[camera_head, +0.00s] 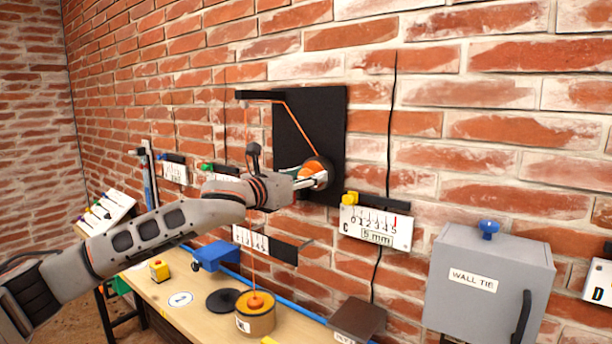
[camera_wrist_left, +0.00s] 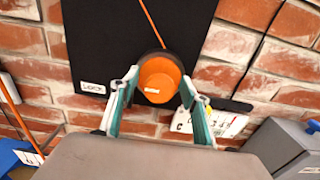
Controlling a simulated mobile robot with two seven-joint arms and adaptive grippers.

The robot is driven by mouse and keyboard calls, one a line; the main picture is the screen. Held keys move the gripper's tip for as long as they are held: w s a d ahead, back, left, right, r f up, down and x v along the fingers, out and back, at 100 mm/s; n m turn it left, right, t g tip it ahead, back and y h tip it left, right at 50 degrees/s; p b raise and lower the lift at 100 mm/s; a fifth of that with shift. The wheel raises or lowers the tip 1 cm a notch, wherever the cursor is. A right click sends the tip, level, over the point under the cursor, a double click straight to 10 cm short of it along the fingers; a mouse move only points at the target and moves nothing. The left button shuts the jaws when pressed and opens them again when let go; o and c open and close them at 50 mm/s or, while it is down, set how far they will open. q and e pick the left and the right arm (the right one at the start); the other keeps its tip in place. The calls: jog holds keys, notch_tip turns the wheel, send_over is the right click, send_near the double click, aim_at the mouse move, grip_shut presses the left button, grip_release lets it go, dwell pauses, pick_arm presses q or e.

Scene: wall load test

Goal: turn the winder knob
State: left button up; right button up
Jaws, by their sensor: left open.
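The winder knob (camera_wrist_left: 158,80) is a round orange drum with a dark rim on a black wall board (camera_head: 310,125). In the head view the orange knob (camera_head: 315,170) is partly hidden by my left gripper (camera_head: 318,180). My left gripper (camera_wrist_left: 154,88) is open, with one finger on each side of the knob's lower part; I cannot tell whether the fingers touch it. An orange cord runs up from the knob to a black arm, then down to a round yellow-topped weight (camera_head: 256,316) on the bench. My right gripper is not in view.
A gauge plate C (camera_head: 376,227) marked 5 mm hangs right of the knob. A grey WALL TIE box (camera_head: 488,285) juts out further right. The wooden bench (camera_head: 205,308) below holds a blue vise-like object (camera_head: 214,256), a black disc (camera_head: 222,301) and a yellow block (camera_head: 159,270).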

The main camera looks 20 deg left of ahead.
pick_arm(q)
jog(key=c, duration=1.1)
jog(key=shift+n, duration=0.3)
